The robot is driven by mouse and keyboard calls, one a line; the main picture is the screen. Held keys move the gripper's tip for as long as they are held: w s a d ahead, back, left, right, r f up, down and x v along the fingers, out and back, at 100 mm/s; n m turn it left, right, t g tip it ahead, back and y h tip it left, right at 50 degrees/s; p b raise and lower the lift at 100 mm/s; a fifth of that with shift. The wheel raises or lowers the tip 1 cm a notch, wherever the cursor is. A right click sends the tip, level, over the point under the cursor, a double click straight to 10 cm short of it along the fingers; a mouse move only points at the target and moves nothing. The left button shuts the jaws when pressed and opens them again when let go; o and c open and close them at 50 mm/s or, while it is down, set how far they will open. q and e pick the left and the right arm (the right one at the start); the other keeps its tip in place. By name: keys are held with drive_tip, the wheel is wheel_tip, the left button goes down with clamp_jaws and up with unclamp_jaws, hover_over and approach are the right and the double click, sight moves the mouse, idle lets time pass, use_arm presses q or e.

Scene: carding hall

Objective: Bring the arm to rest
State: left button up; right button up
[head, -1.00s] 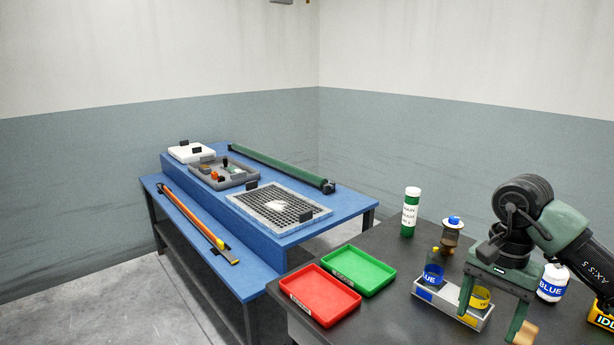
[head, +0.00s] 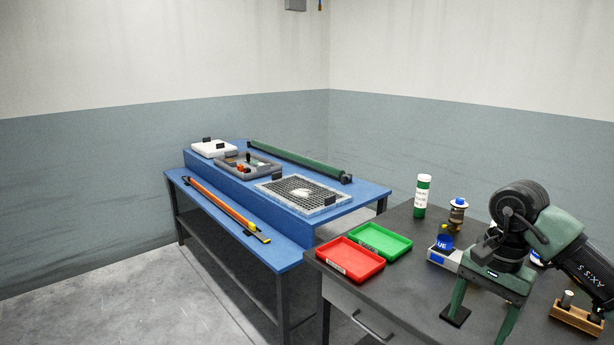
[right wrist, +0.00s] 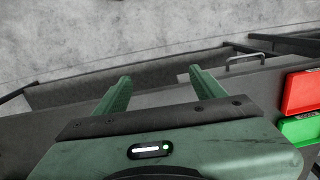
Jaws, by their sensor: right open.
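My right arm comes in from the right edge of the head view. My right gripper (head: 482,327) points down over the front part of the dark table (head: 405,290). Its two green fingers are apart with nothing between them. The right wrist view shows the same open gripper (right wrist: 160,82), with grey floor and the table's front edge beyond the fingertips. My left gripper is in neither view.
A red tray (head: 350,259) and a green tray (head: 380,240) lie left of the gripper. A green-and-white bottle (head: 422,197), a brass-coloured item (head: 457,215) and a blue cup (head: 444,241) stand behind. A wooden block (head: 577,317) is at right. A blue bench (head: 290,250) stands further left.

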drive_tip(key=w+a+f+m+t+y, duration=0.1)
drive_tip(key=w+a+f+m+y, duration=0.2)
drive_tip(key=a+f+m+y, duration=0.55)
drive_tip(key=w+a+f+m+t+y, duration=0.1)
drive_tip(key=w+a+f+m+y, duration=0.35)
drive_tip(key=a, duration=0.75)
drive_tip(key=w+d+f+m+t+h, duration=0.1)
drive_tip(key=d+f+m+t, duration=0.3)
drive_tip(key=f+m, duration=0.55)
drive_tip(key=w+d+f+m+t+h, duration=0.1)
drive_tip(key=f+m+t, duration=0.55)
drive_tip(key=m, duration=0.55)
drive_tip(key=s+d+f+m+g+h, duration=0.1)
drive_tip(key=s+d+f+m+h, duration=0.35)
drive_tip(key=s+f+m, duration=0.6)
drive_tip(key=s+d+f+m+g+h, duration=0.2)
drive_tip(key=s+d+f+m+h, duration=0.4)
drive_tip(key=f, duration=0.9)
drive_tip(key=s+f+m+g, duration=0.2)
drive_tip(key=s+f, duration=0.2)
drive_tip(key=s, duration=0.7)
drive_tip(key=s+a+f+m+g, duration=0.1)
drive_tip(key=s+f+m+g, duration=0.2)
drive_tip(key=s, duration=0.9)
drive_tip(key=s+a+f+m+g+h, duration=0.1)
drive_tip(key=s+f+m+g, duration=0.2)
drive_tip(key=s, duration=0.9)
wheel_tip(320, 180, down, 4)
drive_tip(key=shift+s+r, duration=0.2)
